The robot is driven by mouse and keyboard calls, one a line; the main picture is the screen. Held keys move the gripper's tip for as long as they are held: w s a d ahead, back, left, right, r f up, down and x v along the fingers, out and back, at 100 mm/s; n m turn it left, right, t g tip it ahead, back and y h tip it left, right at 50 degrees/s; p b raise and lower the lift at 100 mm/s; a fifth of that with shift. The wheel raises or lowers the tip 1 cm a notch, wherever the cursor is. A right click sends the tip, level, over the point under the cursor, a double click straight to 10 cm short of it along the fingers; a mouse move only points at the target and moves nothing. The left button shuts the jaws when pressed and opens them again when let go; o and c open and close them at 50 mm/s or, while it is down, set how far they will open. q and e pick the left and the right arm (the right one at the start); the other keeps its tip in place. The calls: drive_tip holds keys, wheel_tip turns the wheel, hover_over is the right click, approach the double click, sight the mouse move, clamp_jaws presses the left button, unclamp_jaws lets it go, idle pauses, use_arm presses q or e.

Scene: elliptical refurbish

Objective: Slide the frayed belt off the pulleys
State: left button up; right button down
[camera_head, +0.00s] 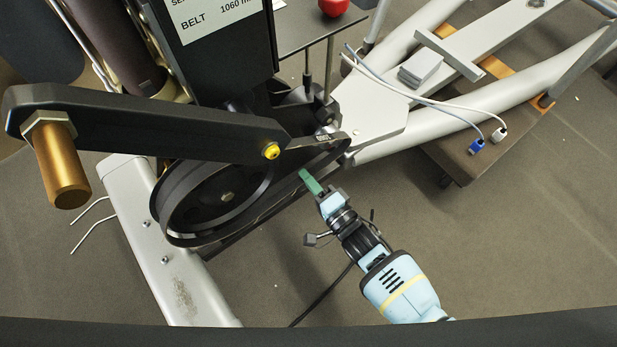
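The belt (338,158) is a dark band that runs round the large black pulley (226,197) and reaches right toward the frame's grey plate. The small pulley at that right end is mostly hidden. My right gripper (308,178) comes in from the lower right. Its green fingertips are at the belt's lower run, near the right end. I cannot tell whether they touch the belt or hold it. My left gripper is not in view.
A black crank arm (150,125) with a brass-coloured peg (62,175) crosses above the large pulley. A white frame foot (165,250) stands at lower left. White and blue cables (425,100) lie over the grey frame at right. Open floor surrounds my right arm.

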drive_tip(key=shift+s+d+p, duration=0.35)
drive_tip(key=shift+s+p, duration=0.05)
drive_tip(key=shift+s, duration=0.1)
idle(1.2)
drive_tip(key=p+v, duration=0.4)
drive_tip(key=v, duration=0.8)
idle(1.3)
drive_tip(key=shift+r, duration=0.1)
